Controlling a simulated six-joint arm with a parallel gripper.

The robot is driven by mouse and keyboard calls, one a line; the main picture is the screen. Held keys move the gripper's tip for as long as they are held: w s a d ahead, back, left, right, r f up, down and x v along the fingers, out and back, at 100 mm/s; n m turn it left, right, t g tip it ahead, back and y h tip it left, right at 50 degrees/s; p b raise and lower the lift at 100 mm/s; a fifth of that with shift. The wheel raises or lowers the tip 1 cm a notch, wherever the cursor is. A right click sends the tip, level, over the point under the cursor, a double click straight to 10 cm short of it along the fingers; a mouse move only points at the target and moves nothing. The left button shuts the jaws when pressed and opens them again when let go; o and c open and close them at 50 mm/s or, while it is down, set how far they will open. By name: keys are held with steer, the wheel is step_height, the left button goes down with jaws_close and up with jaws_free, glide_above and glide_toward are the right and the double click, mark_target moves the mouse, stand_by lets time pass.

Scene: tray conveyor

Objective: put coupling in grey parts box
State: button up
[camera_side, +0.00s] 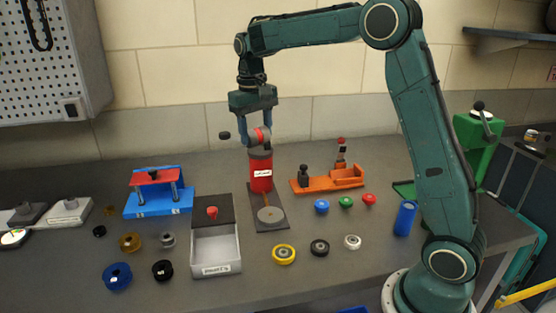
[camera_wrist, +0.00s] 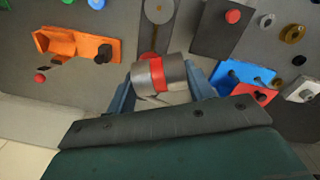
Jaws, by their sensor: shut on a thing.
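My gripper (camera_side: 256,140) is shut on the coupling (camera_side: 264,133), a grey metal cylinder with a red band. In the wrist view the coupling (camera_wrist: 158,76) lies crosswise between the blue fingers. It is held up above the red labelled cylinder; the side view does not clearly show the gap below it. The grey parts box (camera_side: 216,268) stands at front left of my gripper, with a label on its front. Its front part is open and looks empty. A dark lid (camera_side: 213,209) with a red knob covers or extends behind its back part.
The red cylinder (camera_side: 261,180) stands on a dark plate with a round disc. A blue stand (camera_side: 158,203) is left, an orange fixture (camera_side: 328,180) right. Several rings and knobs lie around, including a yellow ring (camera_side: 284,262). A blue cylinder (camera_side: 405,218) stands near my base.

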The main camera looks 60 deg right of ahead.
steer(key=s+a+n, duration=0.1)
steer(key=a+n, duration=0.2)
steer(key=a, duration=1.6)
steer(key=shift+s+a+n+y, duration=0.25)
steer(key=shift+s+n+y, duration=0.05)
steer(key=shift+n, duration=0.1)
steer(key=shift+f, duration=0.2)
glide_toward(217, 254)
step_height(217, 254, down, 5)
steer(key=shift+f, duration=0.25)
steer(key=shift+f, duration=0.15)
steer(key=o, duration=1.1)
steer(key=shift+c, duration=0.2)
